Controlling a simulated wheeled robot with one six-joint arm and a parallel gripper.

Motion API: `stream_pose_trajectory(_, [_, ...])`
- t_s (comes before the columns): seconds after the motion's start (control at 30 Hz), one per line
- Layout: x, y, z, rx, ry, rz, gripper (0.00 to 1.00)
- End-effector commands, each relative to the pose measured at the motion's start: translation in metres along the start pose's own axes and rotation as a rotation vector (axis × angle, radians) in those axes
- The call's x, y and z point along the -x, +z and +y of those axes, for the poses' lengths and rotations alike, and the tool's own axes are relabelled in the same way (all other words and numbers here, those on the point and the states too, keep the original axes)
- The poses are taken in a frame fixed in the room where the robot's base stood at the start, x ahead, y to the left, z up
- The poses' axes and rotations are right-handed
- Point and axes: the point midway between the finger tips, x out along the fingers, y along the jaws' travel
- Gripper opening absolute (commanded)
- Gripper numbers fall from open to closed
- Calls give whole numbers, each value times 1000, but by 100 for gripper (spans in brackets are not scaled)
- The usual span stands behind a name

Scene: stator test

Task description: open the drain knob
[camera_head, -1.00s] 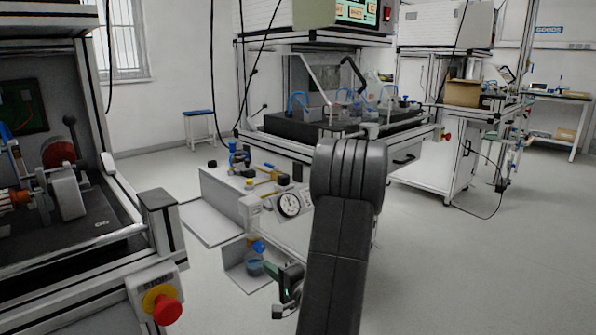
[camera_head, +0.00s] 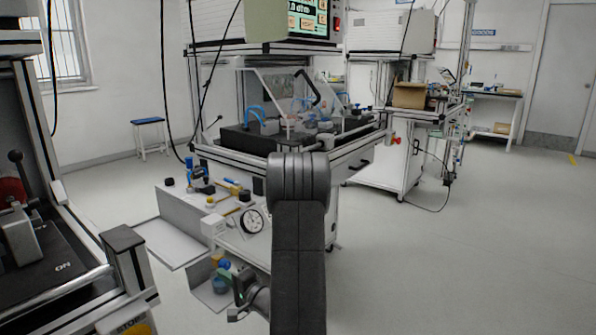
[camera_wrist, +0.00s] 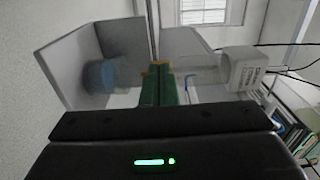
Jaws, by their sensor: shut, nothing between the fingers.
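A small unit with a clear bluish bowl (camera_head: 220,284) and a blue and yellow top stands in a grey open-sided bracket (camera_head: 202,291), low in front of the pneumatic panel. The bowl also shows, blurred, in the wrist view (camera_wrist: 103,75), left of my fingers. I cannot pick out a drain knob for certain; the underside of the bowl is not clear. My gripper (camera_head: 228,274) is beside the bowl, just to its right in the head view. In the wrist view its green fingers (camera_wrist: 160,84) are together with nothing between them. I cannot tell whether they touch the unit.
The pneumatic panel carries a round gauge (camera_head: 252,221), a white box (camera_head: 213,226) and several fittings. A test bench (camera_head: 262,139) stands behind it. Another machine (camera_head: 60,270) fills the left side. The floor at the right (camera_head: 430,265) is clear.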

Motion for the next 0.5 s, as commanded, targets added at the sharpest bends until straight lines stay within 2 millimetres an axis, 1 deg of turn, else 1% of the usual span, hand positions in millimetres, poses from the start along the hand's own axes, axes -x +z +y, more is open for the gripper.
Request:
stream_pose_trajectory(0.03, [-4, 0, 2, 1, -1, -1, 0])
stream_pose_trajectory(0.17, [-9, 0, 1, 0, 0, 0, 0])
stream_pose_trajectory(0.5, [-10, 0, 0, -1, 0, 1, 0])
